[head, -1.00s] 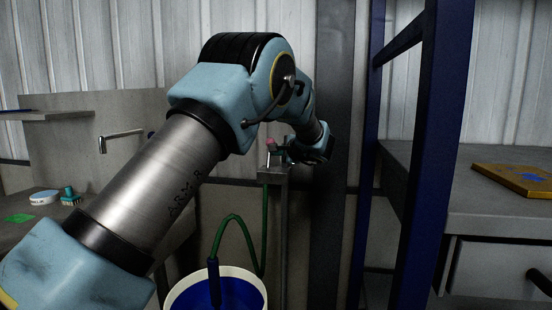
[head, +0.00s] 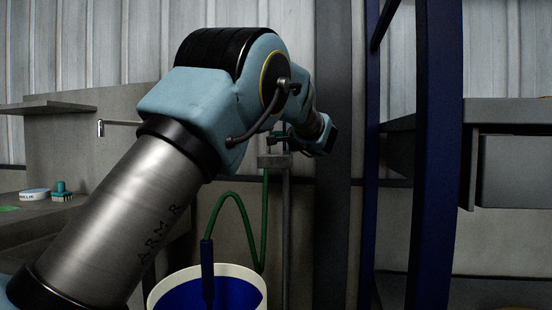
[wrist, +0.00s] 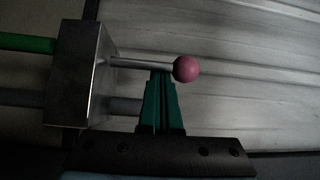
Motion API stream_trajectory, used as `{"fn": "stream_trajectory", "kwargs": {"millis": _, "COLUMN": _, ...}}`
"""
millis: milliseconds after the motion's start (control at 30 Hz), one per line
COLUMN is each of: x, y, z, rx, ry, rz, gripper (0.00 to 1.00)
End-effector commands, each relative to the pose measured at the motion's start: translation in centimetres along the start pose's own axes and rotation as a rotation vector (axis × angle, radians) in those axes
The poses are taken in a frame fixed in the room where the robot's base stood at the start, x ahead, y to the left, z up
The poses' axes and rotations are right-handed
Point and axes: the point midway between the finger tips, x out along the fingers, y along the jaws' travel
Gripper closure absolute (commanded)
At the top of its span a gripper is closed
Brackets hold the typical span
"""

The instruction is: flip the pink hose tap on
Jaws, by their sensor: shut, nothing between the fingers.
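The hose tap shows in the wrist view as a metal block (wrist: 84,75) with a thin metal lever (wrist: 138,64) ending in a pink ball (wrist: 186,69). My gripper (wrist: 161,75) has its green fingers shut and empty. Their tips are at the lever, just short of the ball; the lever is not between them, and I cannot tell whether they touch it. In the head view the tap block (head: 273,161) sits on a post, with my gripper (head: 276,138) close above it. The pink ball cannot be made out there.
A green hose (head: 264,220) runs from the tap down toward a white-rimmed bucket (head: 253,270) with blue inside. A dark column (head: 334,220) and blue rack uprights (head: 437,170) stand to the right. A sink faucet (head: 101,128) and brush (head: 62,190) are at left.

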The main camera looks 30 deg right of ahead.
Motion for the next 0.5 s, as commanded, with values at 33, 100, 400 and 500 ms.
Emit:
{"fn": "stream_trajectory", "kwargs": {"millis": 33, "x": -0.04, "y": 1.11, "z": 0.34, "rx": -0.015, "ry": -0.005, "rz": -0.018, "gripper": 1.00}}
{"fn": "stream_trajectory", "kwargs": {"millis": 100, "x": -0.17, "y": 1.15, "z": 0.47, "rx": -0.035, "ry": -0.006, "rz": -0.042, "gripper": 1.00}}
{"fn": "stream_trajectory", "kwargs": {"millis": 400, "x": -0.78, "y": 1.19, "z": 1.03, "rx": -0.123, "ry": -0.006, "rz": -0.146, "gripper": 1.00}}
{"fn": "stream_trajectory", "kwargs": {"millis": 500, "x": -0.97, "y": 1.20, "z": 1.20, "rx": -0.150, "ry": -0.006, "rz": -0.181, "gripper": 1.00}}
